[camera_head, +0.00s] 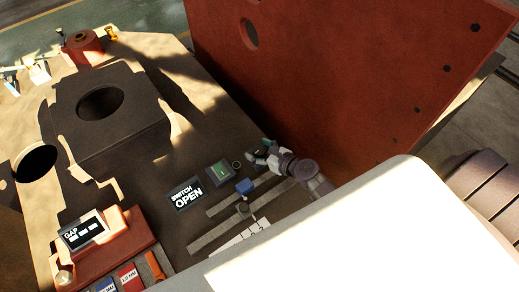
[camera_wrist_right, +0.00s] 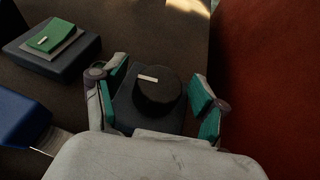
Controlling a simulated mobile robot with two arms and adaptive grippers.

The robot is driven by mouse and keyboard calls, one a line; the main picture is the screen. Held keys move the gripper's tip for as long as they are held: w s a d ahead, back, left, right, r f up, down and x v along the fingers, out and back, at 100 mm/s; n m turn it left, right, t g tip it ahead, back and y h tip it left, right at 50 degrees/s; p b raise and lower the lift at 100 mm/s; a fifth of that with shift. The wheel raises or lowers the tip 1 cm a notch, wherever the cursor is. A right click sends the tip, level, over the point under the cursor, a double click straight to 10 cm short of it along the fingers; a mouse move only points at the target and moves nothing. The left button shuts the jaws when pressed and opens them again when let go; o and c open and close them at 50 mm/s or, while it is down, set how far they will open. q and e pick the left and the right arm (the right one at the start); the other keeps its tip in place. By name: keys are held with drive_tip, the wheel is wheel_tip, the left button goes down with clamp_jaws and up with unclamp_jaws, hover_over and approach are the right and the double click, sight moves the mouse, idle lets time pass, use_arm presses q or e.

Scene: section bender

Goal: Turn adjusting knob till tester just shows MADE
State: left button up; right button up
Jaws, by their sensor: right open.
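The black round adjusting knob (camera_wrist_right: 158,92) with a white mark on top sits on a dark block in the right wrist view. My right gripper (camera_wrist_right: 152,97) is open, with its green-padded fingers on either side of the knob; whether they touch it I cannot tell. In the head view my right gripper (camera_head: 263,154) is beside the red plate and largely hides the knob. The tester display (camera_head: 186,194) reads "SWITCH OPEN". My left gripper is not in view.
A dark box with a green top (camera_head: 220,172) and a blue block (camera_head: 244,186) are close to my right gripper. A tall red plate (camera_head: 340,70) rises right behind it. A gap display (camera_head: 83,230) shows dashes on a red stand at lower left.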

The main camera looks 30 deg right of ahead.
drive_tip(key=shift+c, duration=0.2)
drive_tip(key=c, duration=1.1)
drive_tip(key=shift+f+n+y+b, duration=0.1)
drive_tip(key=shift+n+y+b, duration=0.4)
drive_tip(key=shift+y+b, duration=0.1)
drive_tip(key=shift+n+g+y, duration=0.3)
drive_tip(key=shift+n+y, duration=0.1)
drive_tip(key=o, duration=1.1)
drive_tip(key=shift+o, duration=0.2)
drive_tip(key=shift+s, duration=0.15)
